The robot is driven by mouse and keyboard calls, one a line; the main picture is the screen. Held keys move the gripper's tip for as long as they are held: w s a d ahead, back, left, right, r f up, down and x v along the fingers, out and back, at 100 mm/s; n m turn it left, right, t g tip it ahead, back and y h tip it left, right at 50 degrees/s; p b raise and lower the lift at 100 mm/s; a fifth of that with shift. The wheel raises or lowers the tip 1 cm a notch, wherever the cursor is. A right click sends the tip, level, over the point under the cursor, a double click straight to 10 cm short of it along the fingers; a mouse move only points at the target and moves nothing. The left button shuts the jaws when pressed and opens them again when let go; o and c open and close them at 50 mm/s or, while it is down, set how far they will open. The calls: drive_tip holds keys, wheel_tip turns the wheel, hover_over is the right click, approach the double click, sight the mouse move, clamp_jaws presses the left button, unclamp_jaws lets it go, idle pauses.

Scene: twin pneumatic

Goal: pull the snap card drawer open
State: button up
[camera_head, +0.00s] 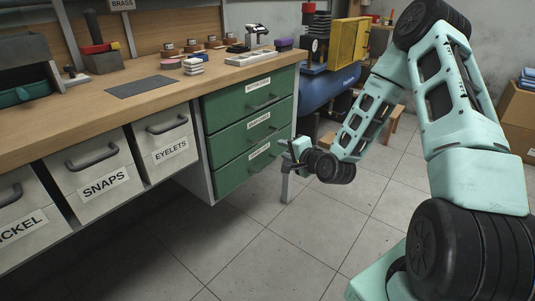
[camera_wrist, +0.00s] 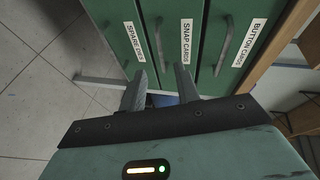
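The snap card drawer is the middle drawer of the green cabinet. In the head view its green front (camera_head: 225,145) is flush with the drawers above and below. In the wrist view its "SNAP CARDS" label (camera_wrist: 187,42) and dark bar handle (camera_wrist: 160,45) show, turned sideways. My gripper (camera_wrist: 160,88) is open, with two dark fingers apart and nothing between them. In the head view my gripper (camera_head: 294,149) is at the right edge of the cabinet, near the lower drawers. The fingers do not surround the handle.
The top drawer (camera_wrist: 250,42) and spare dies drawer (camera_wrist: 133,40) flank it, both shut. Pale bins for snaps (camera_head: 104,180) and eyelets (camera_head: 168,145) hang left under the wooden bench (camera_head: 60,125). A blue compressor tank (camera_head: 325,88) stands behind my gripper. The tiled floor in front is clear.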

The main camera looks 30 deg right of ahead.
sight(268, 136)
drive_tip(key=shift+m+t+h, duration=0.4)
drive_tip(key=shift+m+h, duration=0.1)
drive_tip(key=shift+m, duration=0.3)
drive_tip(key=w+d+f+b, duration=0.1)
drive_tip(key=w, duration=0.4)
drive_tip(key=w+d+f+b, duration=0.1)
drive_tip(key=w+f, duration=0.1)
drive_tip(key=w, duration=0.4)
drive_tip(key=w+d+f+b, duration=0.1)
drive_tip(key=w+b, duration=0.1)
drive_tip(key=w, duration=0.3)
drive_tip(key=shift+w+d+f, duration=0.15)
drive_tip(key=shift+w+d, duration=0.15)
clamp_jaws()
